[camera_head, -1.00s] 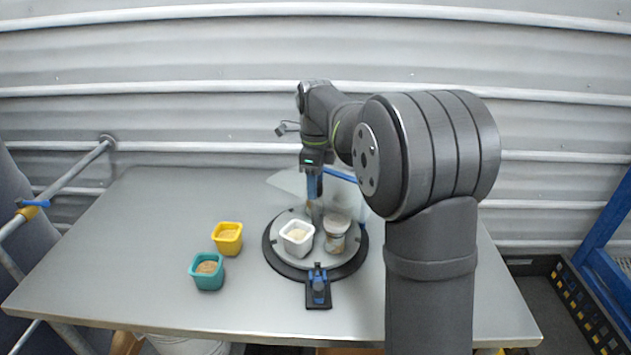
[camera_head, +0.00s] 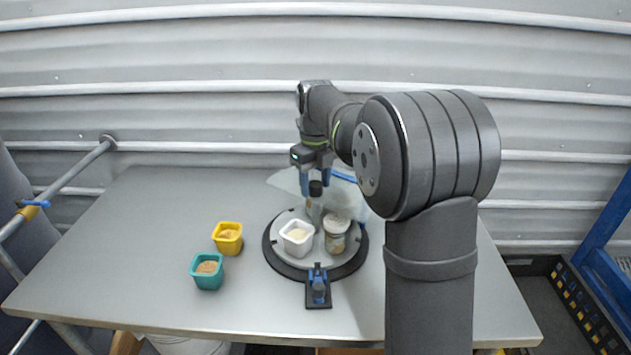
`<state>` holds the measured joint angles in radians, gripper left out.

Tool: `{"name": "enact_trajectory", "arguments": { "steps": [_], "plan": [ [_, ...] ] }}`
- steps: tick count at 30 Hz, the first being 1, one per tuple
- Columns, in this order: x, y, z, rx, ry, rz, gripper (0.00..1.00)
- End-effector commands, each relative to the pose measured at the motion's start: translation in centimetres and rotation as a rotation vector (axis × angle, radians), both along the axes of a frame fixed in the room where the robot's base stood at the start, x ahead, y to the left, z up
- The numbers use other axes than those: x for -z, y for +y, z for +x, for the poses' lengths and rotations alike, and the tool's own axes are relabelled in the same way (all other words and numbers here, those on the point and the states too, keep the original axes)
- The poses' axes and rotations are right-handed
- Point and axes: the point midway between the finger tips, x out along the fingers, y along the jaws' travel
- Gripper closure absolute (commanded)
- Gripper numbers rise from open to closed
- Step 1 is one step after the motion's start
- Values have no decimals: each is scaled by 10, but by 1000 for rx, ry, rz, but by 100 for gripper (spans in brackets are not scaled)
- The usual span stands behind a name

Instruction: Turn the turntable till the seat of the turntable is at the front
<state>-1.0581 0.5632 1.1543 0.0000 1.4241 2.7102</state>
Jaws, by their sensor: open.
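The turntable (camera_head: 271,255) has a grey disc on a dark round base and stands right of the table's middle. A white square pot (camera_head: 297,238) sits on the disc at the front left, and a lidded jar (camera_head: 336,237) stands at the right. An upright peg with a black top (camera_head: 316,188) rises from the back part of the disc. I cannot clearly make out the turntable's seat.
A blue latch-like fitting (camera_head: 318,288) sits at the turntable's front edge. A yellow pot (camera_head: 227,238) and a teal pot (camera_head: 207,270) with grainy fill stand to its left. A clear sheet-like thing (camera_head: 285,181) is behind. The left table top (camera_head: 120,250) is free.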

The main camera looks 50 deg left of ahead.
Motion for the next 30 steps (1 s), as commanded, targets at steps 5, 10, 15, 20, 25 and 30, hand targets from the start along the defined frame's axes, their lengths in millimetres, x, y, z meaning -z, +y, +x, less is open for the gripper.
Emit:
{"name": "enact_trajectory", "arguments": {
  "steps": [5,10,15,20,25,30],
  "plan": [
    [0,0,0,-1,0,0,76],
    [0,0,0,-2,0,0,82],
    [0,0,0,-14,0,0,82],
    [0,0,0,-147,0,0,82],
    [0,0,0,-288,0,0,82],
    [0,0,0,-352,0,0,82]
  ]
}}
